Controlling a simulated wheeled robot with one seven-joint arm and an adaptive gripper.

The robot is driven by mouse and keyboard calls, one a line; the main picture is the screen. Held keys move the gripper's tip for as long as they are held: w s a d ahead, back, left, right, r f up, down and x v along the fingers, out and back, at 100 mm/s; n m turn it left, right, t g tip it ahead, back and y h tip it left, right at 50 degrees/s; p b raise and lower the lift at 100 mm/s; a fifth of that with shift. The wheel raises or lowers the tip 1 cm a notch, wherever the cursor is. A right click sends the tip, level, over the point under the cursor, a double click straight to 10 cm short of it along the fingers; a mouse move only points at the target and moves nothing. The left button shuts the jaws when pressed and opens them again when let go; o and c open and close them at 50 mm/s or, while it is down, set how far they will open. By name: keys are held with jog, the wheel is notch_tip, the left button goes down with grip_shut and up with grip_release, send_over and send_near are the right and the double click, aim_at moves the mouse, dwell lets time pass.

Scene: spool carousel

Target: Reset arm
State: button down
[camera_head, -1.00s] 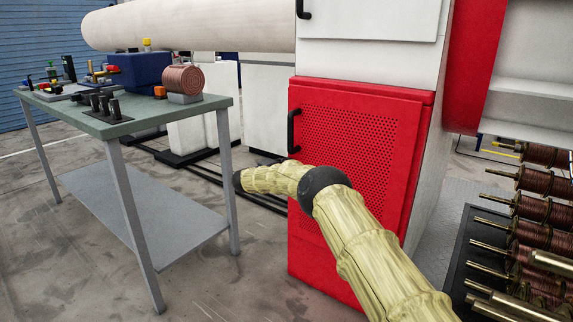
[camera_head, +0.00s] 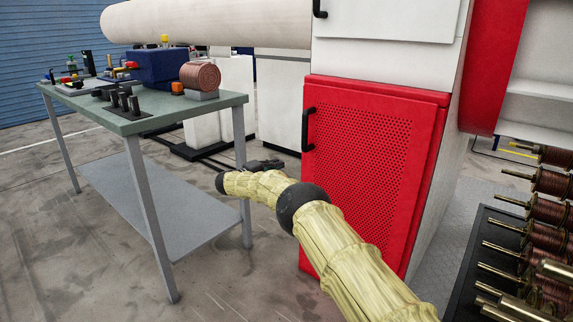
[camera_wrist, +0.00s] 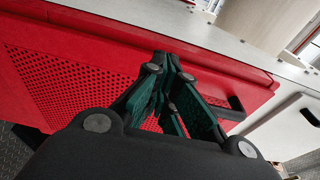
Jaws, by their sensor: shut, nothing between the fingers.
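My arm, in a yellowish sleeve with dark joints, reaches in from the bottom of the head view and bends left in front of the red perforated cabinet door (camera_head: 360,165). My gripper (camera_head: 268,165) shows as a small dark shape beyond the wrist, between the table and the cabinet. In the wrist view my gripper (camera_wrist: 174,75) is shut and empty, with dark green inner faces on its fingers. The red panel (camera_wrist: 75,75) lies behind the fingers in that view. In the head view the fingertips are too small to make out.
A green-topped table (camera_head: 160,120) with grey legs stands at the left, holding a copper coil (camera_head: 200,74), a blue box (camera_head: 155,66) and small parts. A rack of copper spools (camera_head: 550,210) is at the right. Open floor lies in front of the table.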

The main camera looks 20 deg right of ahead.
jog(key=s+a+f+n+t+y, duration=0.1)
jog(key=a+f+n+t+y, duration=0.35)
jog(key=a+f+n, duration=0.6)
jog(key=s+a+f+n+t+y, duration=0.1)
jog(key=s+f+n+y, duration=0.15)
jog(key=s+f, duration=0.4)
jog(key=s+a+f+n+t+y, duration=0.1)
jog(key=s+f+n+y, duration=0.2)
jog(key=f, duration=0.6)
jog(key=s+d+f+n+g+y, duration=0.1)
jog(key=s+f+n+g+y, duration=0.15)
jog(key=s+f, duration=0.6)
jog(key=s+d+f+n+g+y, duration=0.15)
jog(key=s+f+n, duration=0.25)
jog(key=s, duration=0.9)
jog(key=s+d+f+n+g+y, duration=0.15)
jog(key=s+f+n, duration=0.35)
jog(key=s, duration=0.6)
jog(key=s+d+r+n+g, duration=0.1)
jog(key=s+d+g, duration=0.15)
jog(key=s, duration=1.05)
jog(key=s+d+r+n+g, duration=0.15)
jog(key=s+g, duration=0.25)
jog(key=s, duration=0.9)
jog(key=s+d+r+g, duration=0.2)
jog(key=s+d+g, duration=0.1)
jog(key=s, duration=1)
notch_tip(320, 180, up, 28)
jog(key=p, duration=2.8)
jog(key=shift+w+f, duration=0.15)
